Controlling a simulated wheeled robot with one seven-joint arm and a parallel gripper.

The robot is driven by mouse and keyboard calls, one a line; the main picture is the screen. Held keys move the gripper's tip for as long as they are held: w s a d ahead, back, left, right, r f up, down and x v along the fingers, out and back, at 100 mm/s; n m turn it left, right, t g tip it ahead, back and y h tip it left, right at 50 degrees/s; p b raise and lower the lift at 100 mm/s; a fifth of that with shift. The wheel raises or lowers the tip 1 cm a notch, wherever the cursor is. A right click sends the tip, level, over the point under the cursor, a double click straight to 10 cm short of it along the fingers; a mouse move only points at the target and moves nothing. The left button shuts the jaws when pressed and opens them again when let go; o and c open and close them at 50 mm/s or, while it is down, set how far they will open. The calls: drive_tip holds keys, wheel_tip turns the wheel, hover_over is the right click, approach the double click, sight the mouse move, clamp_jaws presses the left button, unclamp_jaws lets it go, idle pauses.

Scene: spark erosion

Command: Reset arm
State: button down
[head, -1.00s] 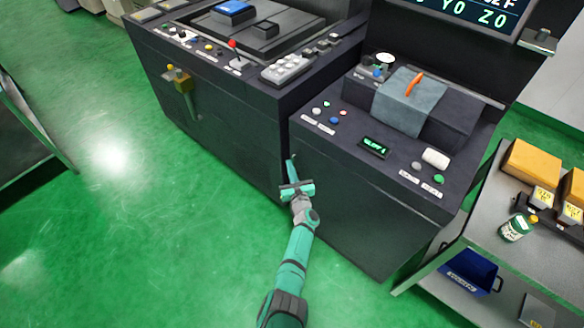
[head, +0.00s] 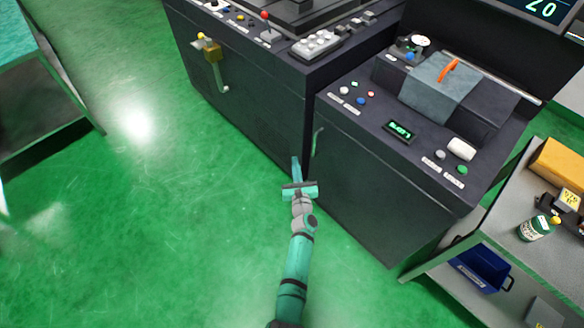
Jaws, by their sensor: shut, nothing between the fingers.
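My gripper (head: 296,165) is in the middle of the head view, at the end of my teal and grey arm. It is shut, with its fingers together and nothing held. It points away from me, in front of the gap between the two dark machine cabinets. The arm is stretched out from the bottom edge of the picture, over the green floor. I cannot tell whether the fingertips touch a cabinet.
The left cabinet (head: 260,95) has a brass valve (head: 212,56); the right cabinet (head: 375,190) carries buttons and a small green display (head: 400,130). A grey shelf cart (head: 548,262) with a blue bin (head: 478,268) stands at right. The green floor (head: 150,230) at left is clear.

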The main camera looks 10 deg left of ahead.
drive_tip(key=shift+s+a, duration=0.5)
drive_tip(key=shift+s, duration=0.35)
drive_tip(key=s+d+f+n+g+h, duration=0.1)
drive_tip(key=s+d+f+n, duration=0.2)
drive_tip(key=s+d+n, duration=0.65)
drive_tip(key=s+d+f+n+g+h, duration=0.25)
drive_tip(key=s+d+n, duration=0.3)
drive_tip(key=s, duration=0.75)
drive_tip(key=s+r+n+h, duration=0.1)
drive_tip(key=s+r+n, duration=0.25)
drive_tip(key=s, duration=0.35)
drive_tip(key=s+d+r+n, duration=0.1)
drive_tip(key=s+r+n, duration=0.25)
drive_tip(key=s, duration=0.25)
drive_tip(key=s+r+n+h, duration=0.1)
drive_tip(key=s+r+n, duration=0.25)
drive_tip(key=s, duration=0.35)
drive_tip(key=s+a+r+n+t, duration=0.1)
drive_tip(key=s+a+r+n, duration=0.1)
drive_tip(key=r, duration=0.5)
drive_tip(key=s+a+r+n+t, duration=0.1)
drive_tip(key=s+a+r+n, duration=0.1)
drive_tip(key=s+r+n, duration=0.3)
wheel_tip(320, 180, up, 2)
drive_tip(key=shift+s+a+r, duration=0.2)
drive_tip(key=shift+s, duration=0.05)
